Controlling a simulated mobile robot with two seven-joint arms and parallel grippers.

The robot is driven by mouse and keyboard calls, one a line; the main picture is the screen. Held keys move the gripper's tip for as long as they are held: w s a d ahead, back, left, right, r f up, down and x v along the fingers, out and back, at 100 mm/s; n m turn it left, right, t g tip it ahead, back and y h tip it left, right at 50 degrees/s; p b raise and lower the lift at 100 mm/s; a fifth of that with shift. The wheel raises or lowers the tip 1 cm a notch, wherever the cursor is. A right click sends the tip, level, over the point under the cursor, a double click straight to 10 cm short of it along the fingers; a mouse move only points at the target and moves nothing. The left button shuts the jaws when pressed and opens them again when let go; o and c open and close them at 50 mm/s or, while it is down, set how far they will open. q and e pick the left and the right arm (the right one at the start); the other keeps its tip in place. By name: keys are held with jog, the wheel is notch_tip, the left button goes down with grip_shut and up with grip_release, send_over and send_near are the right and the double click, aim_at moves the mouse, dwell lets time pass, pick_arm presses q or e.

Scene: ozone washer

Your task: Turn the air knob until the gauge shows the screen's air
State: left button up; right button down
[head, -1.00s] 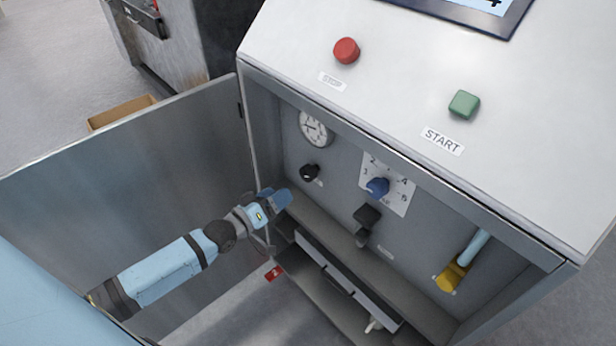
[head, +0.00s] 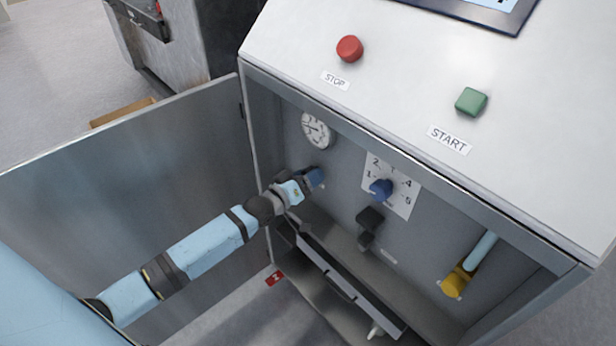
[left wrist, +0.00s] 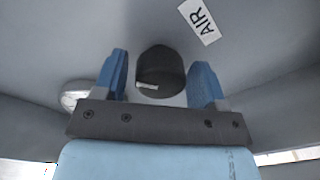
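The black air knob (left wrist: 160,72) is in the left wrist view, with its AIR label (left wrist: 199,20) up and to the right. My left gripper (left wrist: 160,84) is open, one blue finger on each side of the knob with gaps showing. In the head view my left gripper (head: 314,178) is at the knob's place under the gauge and hides the knob. The round white gauge (head: 316,130) is above it; its reading is too small to tell. The screen (head: 480,8) is mostly cut off at the top, so its air value is not readable. My right gripper is not in view.
A blue knob (head: 381,189) on a numbered dial and a black lever (head: 369,220) are to the right. The open cabinet door (head: 130,190) stands left of my arm. Red stop (head: 349,48) and green start (head: 471,101) buttons are above.

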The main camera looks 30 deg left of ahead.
pick_arm(q)
jog(key=c, duration=0.7)
jog(key=shift+o, duration=0.2)
jog(key=shift+m+p, duration=0.4)
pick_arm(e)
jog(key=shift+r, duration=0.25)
pick_arm(q)
jog(key=shift+r+m+p, duration=0.1)
jog(key=shift+m+p, duration=0.35)
jog(key=shift+m, duration=0.25)
jog(key=m+p, duration=0.2)
jog(key=m, duration=0.2)
jog(key=m+p, duration=0.1)
jog(key=m, duration=0.3)
jog(key=shift+p, duration=0.35)
jog(key=m, duration=0.3)
jog(key=shift+p, duration=0.3)
jog(key=shift+m+h, duration=0.4)
jog(key=shift+m, duration=1.8)
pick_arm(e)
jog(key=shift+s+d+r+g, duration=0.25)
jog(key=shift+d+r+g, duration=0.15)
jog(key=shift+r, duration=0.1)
